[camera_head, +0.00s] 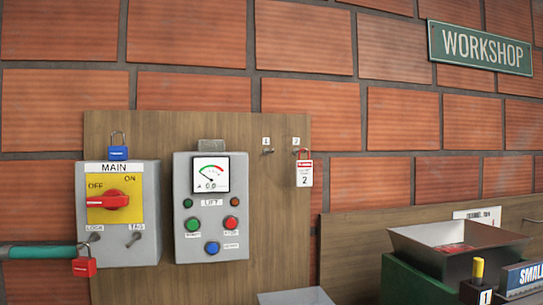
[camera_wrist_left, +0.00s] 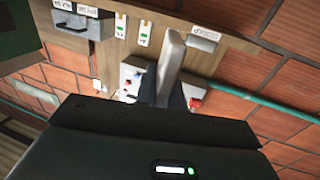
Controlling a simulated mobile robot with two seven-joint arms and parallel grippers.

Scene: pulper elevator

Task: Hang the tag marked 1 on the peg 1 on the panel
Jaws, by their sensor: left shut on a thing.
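The wooden panel (camera_head: 262,245) is on the brick wall in the head view. Peg 1 (camera_head: 267,151) is bare, under a small label. Just right of it, a red and white tag marked 2 (camera_head: 305,172) hangs from the second peg (camera_head: 297,150). My left gripper (camera_wrist_left: 163,92) shows only in the left wrist view. Its dark fingers are shut on a pale flat thing (camera_wrist_left: 171,48) that sticks out beyond them. No mark can be read on it, so I cannot tell if it is tag 1. My right gripper is not in view.
The MAIN switch box (camera_head: 140,236) and the LIFT meter box (camera_head: 180,246) stand out from the panel left of the pegs. A blue padlock (camera_head: 118,153) and a red padlock (camera_head: 84,266) hang there. A metal hopper (camera_head: 425,250) stands at right. Wall before peg 1 looks clear.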

